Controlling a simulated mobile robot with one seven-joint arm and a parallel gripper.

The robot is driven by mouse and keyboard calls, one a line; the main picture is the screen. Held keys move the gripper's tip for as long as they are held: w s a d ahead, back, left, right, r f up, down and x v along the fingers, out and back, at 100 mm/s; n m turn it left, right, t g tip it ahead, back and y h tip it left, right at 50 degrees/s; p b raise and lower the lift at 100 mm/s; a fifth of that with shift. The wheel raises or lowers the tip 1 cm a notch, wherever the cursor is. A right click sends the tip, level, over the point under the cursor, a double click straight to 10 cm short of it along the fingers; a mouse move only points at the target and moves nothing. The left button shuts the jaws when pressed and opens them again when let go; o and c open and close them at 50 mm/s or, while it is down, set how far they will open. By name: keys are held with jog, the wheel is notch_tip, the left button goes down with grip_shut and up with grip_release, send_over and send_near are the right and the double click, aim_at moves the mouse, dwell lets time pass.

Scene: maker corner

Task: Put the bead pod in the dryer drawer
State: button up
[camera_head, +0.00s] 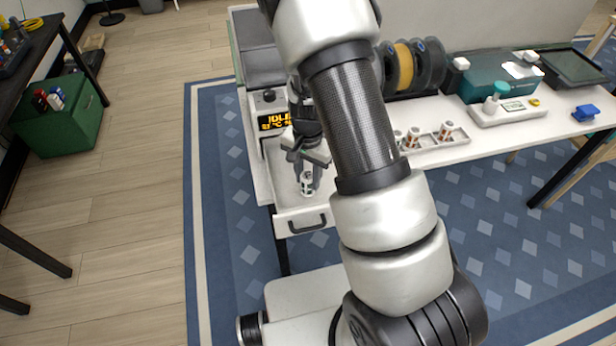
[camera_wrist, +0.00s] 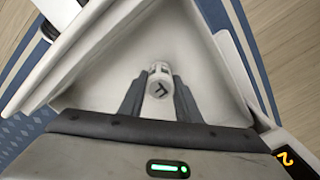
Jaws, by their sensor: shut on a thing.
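The bead pod (camera_wrist: 159,82) is a small white cylinder with a dark mark on its end. My gripper (camera_head: 305,180) is shut on it, with a dark finger on each side in the wrist view (camera_wrist: 159,92). The dryer drawer (camera_head: 290,210) is pulled out, a pale open tray with a dark handle on its front. The pod (camera_head: 307,184) is inside the drawer's outline, low between its walls. I cannot tell whether it touches the drawer floor. The dryer (camera_head: 270,122) shows an orange lit display above the drawer.
Filament spools (camera_head: 405,66), a teal box (camera_head: 490,75) and a blue object (camera_head: 585,112) are also there. My arm hides part of the bench.

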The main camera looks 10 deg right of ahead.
jog(key=shift+f, duration=0.15)
jog(key=o, duration=1.1)
jog(key=shift+c, duration=0.2)
